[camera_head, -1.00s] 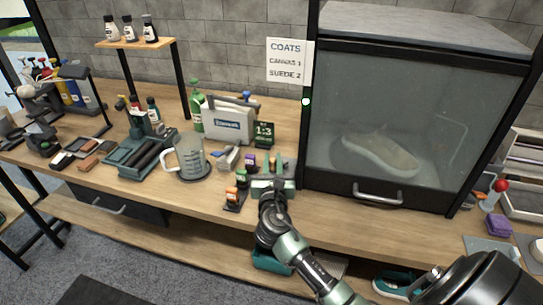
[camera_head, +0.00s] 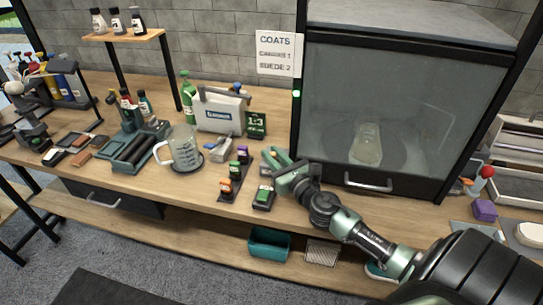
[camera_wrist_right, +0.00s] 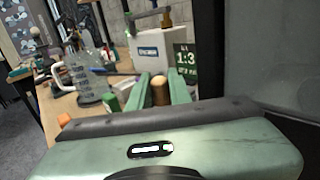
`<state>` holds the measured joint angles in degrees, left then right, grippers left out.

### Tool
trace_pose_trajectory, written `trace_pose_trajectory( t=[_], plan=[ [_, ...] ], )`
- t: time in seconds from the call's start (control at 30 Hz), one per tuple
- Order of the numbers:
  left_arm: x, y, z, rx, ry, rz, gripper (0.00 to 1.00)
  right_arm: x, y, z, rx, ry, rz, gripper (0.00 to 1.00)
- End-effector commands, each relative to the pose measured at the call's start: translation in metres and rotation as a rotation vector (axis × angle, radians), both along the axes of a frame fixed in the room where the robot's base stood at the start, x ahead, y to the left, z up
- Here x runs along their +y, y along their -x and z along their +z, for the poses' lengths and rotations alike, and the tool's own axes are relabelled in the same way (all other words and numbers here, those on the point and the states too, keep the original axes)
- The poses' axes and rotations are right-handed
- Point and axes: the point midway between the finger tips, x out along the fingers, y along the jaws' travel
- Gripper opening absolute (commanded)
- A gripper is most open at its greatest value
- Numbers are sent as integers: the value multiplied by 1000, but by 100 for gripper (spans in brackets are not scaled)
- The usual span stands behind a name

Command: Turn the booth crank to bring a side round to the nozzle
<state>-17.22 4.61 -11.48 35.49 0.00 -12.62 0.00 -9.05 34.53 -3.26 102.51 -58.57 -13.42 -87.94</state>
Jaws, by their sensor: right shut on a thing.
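The spray booth (camera_head: 400,110) has a dark frame and a clear front. Inside it a pale sneaker (camera_head: 367,143) stands on a round turntable, end-on to the front and hazy through the pane. My right gripper (camera_head: 273,158) is at the booth's left side, low over the bench. In the right wrist view its green fingers (camera_wrist_right: 160,88) are shut on a tan, upright knob (camera_wrist_right: 160,92), which looks like the crank handle. The rest of the crank is hidden by the gripper. The nozzle cannot be made out. My left gripper is not in view.
A white case (camera_head: 220,113) and a 1:3 sign (camera_head: 256,125) stand behind. A green light (camera_head: 297,93) shows on the booth post.

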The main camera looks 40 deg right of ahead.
Motion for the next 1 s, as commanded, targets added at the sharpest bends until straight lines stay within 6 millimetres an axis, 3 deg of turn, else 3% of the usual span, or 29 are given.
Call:
trace_pose_trajectory(
  t=[0.33,0.37,0.43,1.0],
  plan=[
    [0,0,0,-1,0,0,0,0,0,0,0,1,2,0],
    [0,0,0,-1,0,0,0,0,0,0,0,1,2,22],
    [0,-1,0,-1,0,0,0,0,0,0,0,1,1,41],
    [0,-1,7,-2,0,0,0,2,-3,3,-1,-4,-57,41]
  ],
)
